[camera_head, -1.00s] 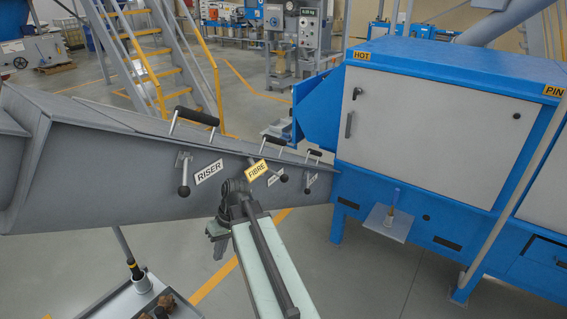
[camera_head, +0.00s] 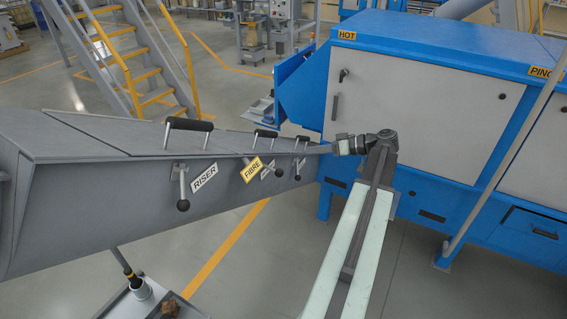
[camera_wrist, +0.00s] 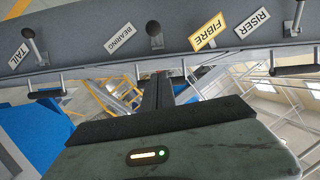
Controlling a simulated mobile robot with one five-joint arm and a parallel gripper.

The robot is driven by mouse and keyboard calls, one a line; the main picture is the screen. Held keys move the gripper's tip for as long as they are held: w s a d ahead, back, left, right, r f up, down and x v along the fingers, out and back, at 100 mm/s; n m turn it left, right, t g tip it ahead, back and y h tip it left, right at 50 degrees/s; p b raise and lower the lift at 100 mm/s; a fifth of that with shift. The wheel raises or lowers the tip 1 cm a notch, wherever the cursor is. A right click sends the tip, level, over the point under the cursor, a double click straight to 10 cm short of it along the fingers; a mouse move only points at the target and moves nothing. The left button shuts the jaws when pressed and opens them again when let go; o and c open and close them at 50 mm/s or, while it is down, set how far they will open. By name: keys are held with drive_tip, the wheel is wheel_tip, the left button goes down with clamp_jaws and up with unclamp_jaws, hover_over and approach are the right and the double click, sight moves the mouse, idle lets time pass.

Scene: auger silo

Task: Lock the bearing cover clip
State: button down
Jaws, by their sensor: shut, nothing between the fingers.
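The white BEARING label (camera_wrist: 124,38) is on the grey sloped housing in the wrist view, which is upside down. Beside it is a lever with a black knob (camera_wrist: 154,28), seen nearly end-on. In the head view, a black knob (camera_head: 279,172) shows right of the FIBRE label, beside a white label (camera_head: 268,173) too small to read. Whether this clip is locked cannot be told. My gripper (camera_head: 324,149) is shut and empty, pointing left near the housing's right end. In the wrist view, my fingers (camera_wrist: 157,78) point toward the housing, apart from the knob.
Similar levers stand by the RISER (camera_head: 205,177) and TAIL (camera_wrist: 18,55) labels; the yellow FIBRE label (camera_head: 252,168) is between. Black bar handles (camera_head: 190,124) rise from the housing's top edge. A blue machine (camera_head: 420,110) stands close behind my arm. The floor in front is partly clear.

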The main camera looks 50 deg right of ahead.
drive_tip(key=b, duration=0.4)
approach(271, 168)
drive_tip(key=w+r, duration=0.2)
drive_tip(key=w, duration=0.3)
drive_tip(key=f+b, duration=0.1)
drive_tip(key=s+a+f+b, duration=0.1)
drive_tip(key=shift+s+f+b, duration=0.1)
drive_tip(key=shift+f+b, duration=0.3)
